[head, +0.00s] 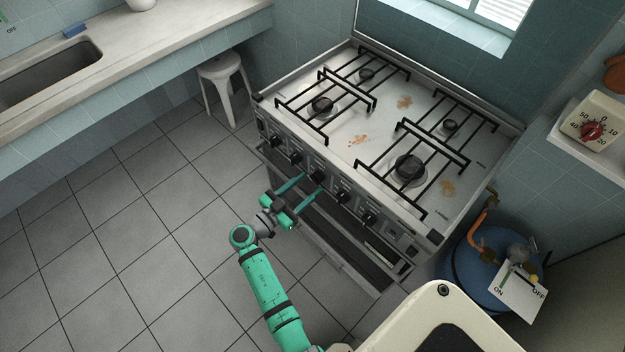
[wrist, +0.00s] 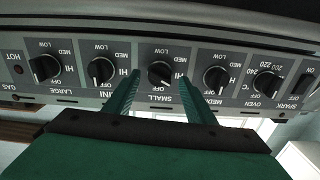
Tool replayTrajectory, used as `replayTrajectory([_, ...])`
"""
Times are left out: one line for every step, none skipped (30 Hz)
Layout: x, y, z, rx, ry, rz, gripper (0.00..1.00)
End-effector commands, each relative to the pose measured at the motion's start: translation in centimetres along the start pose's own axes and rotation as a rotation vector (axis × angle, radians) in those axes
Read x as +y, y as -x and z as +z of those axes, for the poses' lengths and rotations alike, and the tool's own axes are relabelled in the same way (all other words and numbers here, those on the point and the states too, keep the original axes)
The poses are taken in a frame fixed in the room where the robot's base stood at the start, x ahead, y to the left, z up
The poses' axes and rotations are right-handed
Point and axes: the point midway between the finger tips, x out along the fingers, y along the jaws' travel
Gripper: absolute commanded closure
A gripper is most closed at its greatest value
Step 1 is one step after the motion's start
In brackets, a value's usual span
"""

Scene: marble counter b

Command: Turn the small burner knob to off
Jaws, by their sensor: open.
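The small burner knob (wrist: 161,73) is a black round knob on the stove's front panel, above the upside-down SMALL label in the wrist view. Its bar looks tilted, but I cannot read its exact setting. In the head view the knob (head: 317,176) is near the middle of the knob row. My gripper (wrist: 158,82) is open, with one green finger on each side of this knob. In the head view my gripper (head: 312,183) reaches the panel from the front left. I cannot tell whether either finger touches the knob.
Similar black knobs sit close on both sides: the mini knob (wrist: 100,71) and the medium knob (wrist: 216,79). An opening lies below the panel (head: 350,240). A blue gas cylinder (head: 480,262) stands right of the stove. A white stool (head: 222,72) stands at the left.

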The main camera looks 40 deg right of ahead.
Motion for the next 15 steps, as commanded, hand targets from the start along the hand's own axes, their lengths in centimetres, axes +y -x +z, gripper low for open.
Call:
replayTrajectory([0.0,0.5,0.0,0.000,0.000,-0.001,0.50])
replayTrajectory([0.0,0.7,0.0,0.000,0.000,-0.001,0.50])
replayTrajectory([0.0,1.1,0.0,0.000,0.000,-0.001,0.50])
replayTrajectory([0.0,1.3,0.0,0.000,0.000,-0.001,0.50])
replayTrajectory([0.0,1.5,0.0,0.000,0.000,-0.001,0.50])
replayTrajectory([0.0,1.9,0.0,0.000,-0.001,0.001,0.50])
replayTrajectory([0.0,2.1,0.0,0.000,-0.001,0.001,0.50])
replayTrajectory([0.0,2.4,0.0,0.000,-0.001,0.000,0.50])
replayTrajectory([0.0,2.7,0.0,0.000,-0.001,-0.001,0.50])
replayTrajectory([-0.1,3.0,0.0,0.000,-0.002,-0.001,0.50])
replayTrajectory([-0.1,3.3,-0.1,0.000,-0.002,-0.002,0.50])
replayTrajectory([-0.1,3.7,0.0,0.000,-0.002,-0.003,0.50])
replayTrajectory([-0.2,4.0,0.0,0.000,-0.002,-0.005,0.50])
replayTrajectory([-0.2,4.3,0.0,0.000,-0.002,-0.005,0.50])
replayTrajectory([-0.2,4.6,0.0,0.000,-0.002,-0.005,0.50])
